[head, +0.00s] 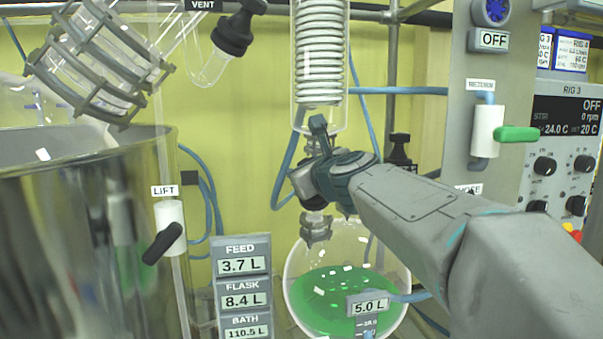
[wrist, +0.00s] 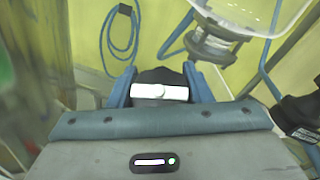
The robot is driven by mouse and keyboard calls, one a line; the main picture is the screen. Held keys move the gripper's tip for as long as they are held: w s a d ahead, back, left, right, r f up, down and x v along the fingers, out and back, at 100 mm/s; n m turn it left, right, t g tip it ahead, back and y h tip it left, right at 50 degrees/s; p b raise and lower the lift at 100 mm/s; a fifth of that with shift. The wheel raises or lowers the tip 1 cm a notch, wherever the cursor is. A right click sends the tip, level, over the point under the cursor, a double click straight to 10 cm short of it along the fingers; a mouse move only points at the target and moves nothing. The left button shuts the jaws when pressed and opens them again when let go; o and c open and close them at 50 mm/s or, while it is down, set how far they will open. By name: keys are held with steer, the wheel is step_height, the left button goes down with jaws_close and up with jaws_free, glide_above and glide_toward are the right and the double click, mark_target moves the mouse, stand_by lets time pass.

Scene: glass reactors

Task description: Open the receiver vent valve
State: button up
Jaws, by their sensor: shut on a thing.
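My gripper (head: 309,156) is at the glassware column between the coil condenser (head: 320,60) and the receiver flask (head: 345,290), which holds green liquid. In the wrist view, the two blue fingers of my gripper (wrist: 158,80) are shut on a black knob (wrist: 150,76) with a white label on its face. The label cannot be read. I take this knob for the receiver vent valve, but its name does not show. In the head view, my gripper hides most of the knob, so its turn angle cannot be told.
Another black fitting (head: 399,149) stands behind my arm. At the right is a panel with a green lever (head: 516,134). A steel vessel (head: 80,240) fills the left. Blue hoses (wrist: 122,35) run along the back.

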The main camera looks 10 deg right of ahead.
steer(key=n+g+y+p, duration=0.1)
steer(key=n+g+y, duration=0.1)
steer(key=n+y, duration=0.1)
steer(key=shift+a+n, duration=0.1)
steer(key=shift+n, duration=0.5)
steer(key=n+g+y+p, duration=0.1)
steer(key=n, duration=0.1)
steer(key=n+g+y+p, duration=0.1)
steer(key=g+p, duration=0.1)
steer(key=shift+s+a+r+n+y, duration=0.1)
steer(key=shift+s+a+n+y, duration=0.1)
steer(key=shift+n+y, duration=0.15)
steer(key=n+g+p, duration=0.2)
steer(key=p, duration=0.1)
steer(key=n+g+y+p, duration=0.1)
steer(key=n+g+p, duration=0.1)
steer(key=p, duration=0.1)
steer(key=shift+s+a+p, duration=0.15)
steer(key=shift+s+p, duration=0.05)
steer(key=shift+p, duration=0.15)
steer(key=n+g+p, duration=0.2)
steer(key=p, duration=0.1)
steer(key=shift+s+f, duration=0.15)
steer(key=shift+f, duration=0.2)
steer(key=shift+f+n+g+p, duration=0.2)
steer(key=shift+n+g+p, duration=0.15)
steer(key=shift+g+p, duration=0.15)
steer(key=shift+h, duration=0.25)
steer(key=o, duration=1)
steer(key=shift+f, duration=0.1)
